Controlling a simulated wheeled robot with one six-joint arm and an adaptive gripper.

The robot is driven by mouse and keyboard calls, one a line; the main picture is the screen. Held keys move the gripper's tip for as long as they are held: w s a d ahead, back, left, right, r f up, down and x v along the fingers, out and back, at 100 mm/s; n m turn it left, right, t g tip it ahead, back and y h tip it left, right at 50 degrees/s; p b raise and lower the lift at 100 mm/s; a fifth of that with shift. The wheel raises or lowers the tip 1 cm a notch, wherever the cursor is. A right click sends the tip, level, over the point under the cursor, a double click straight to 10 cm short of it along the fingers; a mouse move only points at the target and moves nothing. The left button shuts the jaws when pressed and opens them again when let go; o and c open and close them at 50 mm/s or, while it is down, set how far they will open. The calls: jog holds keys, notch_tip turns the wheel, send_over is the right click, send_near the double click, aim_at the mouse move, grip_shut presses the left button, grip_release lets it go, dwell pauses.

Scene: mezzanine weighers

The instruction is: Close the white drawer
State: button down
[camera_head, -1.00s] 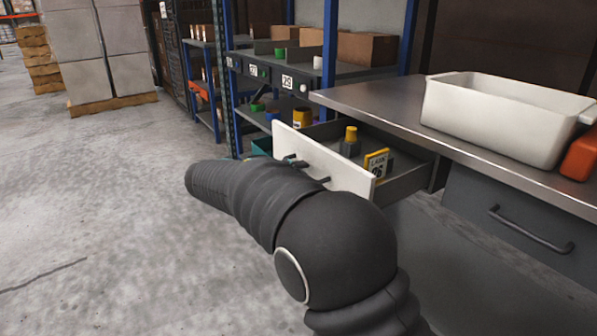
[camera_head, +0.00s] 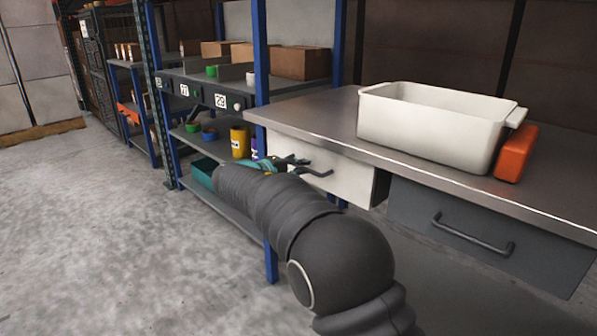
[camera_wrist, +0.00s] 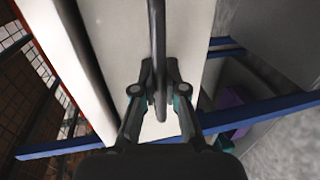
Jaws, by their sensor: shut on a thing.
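The white drawer (camera_head: 345,178) sits under the left end of the metal worktop, its front close to the worktop's edge. Its inside is hidden from the head view, and a dark strip shows at the front's right side. I cannot tell whether a small gap is left. Its dark bar handle (camera_head: 318,172) is on the front. My gripper (camera_head: 297,164) is at the handle's left end. In the wrist view, my gripper (camera_wrist: 158,92) has its fingers on both sides of the handle (camera_wrist: 157,45), shut on it, with the white drawer front (camera_wrist: 118,35) behind.
The worktop (camera_head: 310,110) carries a white bin (camera_head: 425,130) and an orange box (camera_head: 517,153). A grey drawer (camera_head: 480,232) is to the right. A blue-post shelf rack (camera_head: 262,60) with cans and boxes stands behind at left. The floor (camera_head: 100,230) at left is clear.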

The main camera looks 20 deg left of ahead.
jog(key=shift+w+d, duration=0.15)
jog(key=shift+w, duration=0.2)
jog(key=c, duration=1.2)
grip_release()
jog(key=shift+w+d, duration=0.2)
jog(key=shift+w, duration=0.05)
jog(key=shift+s+a, duration=0.1)
jog(key=shift+s+a+r, duration=0.1)
jog(key=shift+s+a, duration=0.2)
jog(key=shift+s, duration=0.15)
jog(key=v, duration=1.1)
